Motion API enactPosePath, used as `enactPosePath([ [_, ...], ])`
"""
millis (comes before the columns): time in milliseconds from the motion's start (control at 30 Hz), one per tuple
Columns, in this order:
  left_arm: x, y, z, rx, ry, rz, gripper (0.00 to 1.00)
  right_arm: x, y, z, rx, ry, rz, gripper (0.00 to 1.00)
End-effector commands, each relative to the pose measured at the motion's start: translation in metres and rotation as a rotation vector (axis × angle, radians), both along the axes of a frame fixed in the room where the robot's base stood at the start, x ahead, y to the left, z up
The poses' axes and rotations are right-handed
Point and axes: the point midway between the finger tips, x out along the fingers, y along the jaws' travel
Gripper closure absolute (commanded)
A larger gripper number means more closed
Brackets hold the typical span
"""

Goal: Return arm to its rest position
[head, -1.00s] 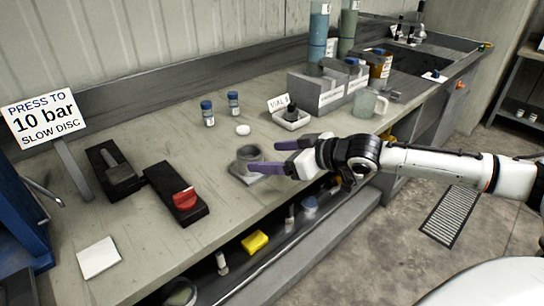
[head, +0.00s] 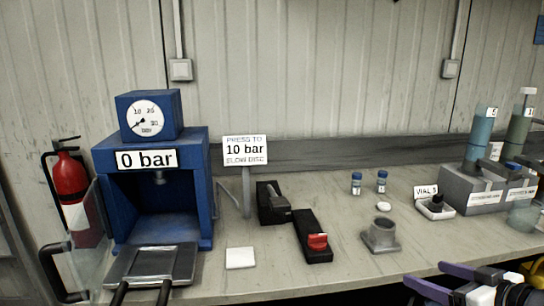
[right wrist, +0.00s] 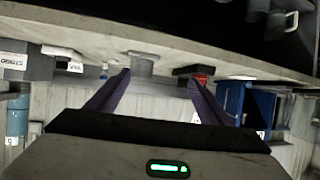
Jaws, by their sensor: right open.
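My right gripper (head: 424,274) is at the lower right of the head view, at the table's front edge. Its purple fingers are apart with nothing between them; they also show in the right wrist view (right wrist: 158,76). A grey cup-like fitting on a square base (head: 380,236) stands on the bench, beyond the fingers and apart from them. It shows upside down in the right wrist view (right wrist: 141,63). My left gripper is not in view.
A blue press (head: 207,190) reading 0 bar stands left. A fire extinguisher (head: 70,180) hangs far left.

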Motion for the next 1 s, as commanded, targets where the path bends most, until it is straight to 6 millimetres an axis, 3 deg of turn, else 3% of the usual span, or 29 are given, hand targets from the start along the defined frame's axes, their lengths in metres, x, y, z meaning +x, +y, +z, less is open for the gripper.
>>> enactPosePath([
  [33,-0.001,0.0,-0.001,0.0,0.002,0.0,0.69,-0.004,0.012,-0.016,0.009,0.012,0.016,0.26],
  [167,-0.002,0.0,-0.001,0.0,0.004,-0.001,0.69,-0.013,0.034,-0.043,0.014,0.026,0.044,0.26],
  [367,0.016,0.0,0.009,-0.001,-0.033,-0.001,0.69,-0.035,0.071,-0.09,0.03,0.049,0.078,0.26],
  [567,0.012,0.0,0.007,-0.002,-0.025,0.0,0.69,-0.074,0.114,-0.149,0.053,0.087,0.089,0.26],
  [667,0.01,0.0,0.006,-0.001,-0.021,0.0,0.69,-0.109,0.139,-0.189,0.065,0.124,0.07,0.26],
  [800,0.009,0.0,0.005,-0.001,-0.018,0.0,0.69,-0.171,0.164,-0.242,0.056,0.198,0.004,0.26],
  [1000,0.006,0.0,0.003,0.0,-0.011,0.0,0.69,-0.245,0.175,-0.29,0.008,0.31,-0.088,0.26],
])
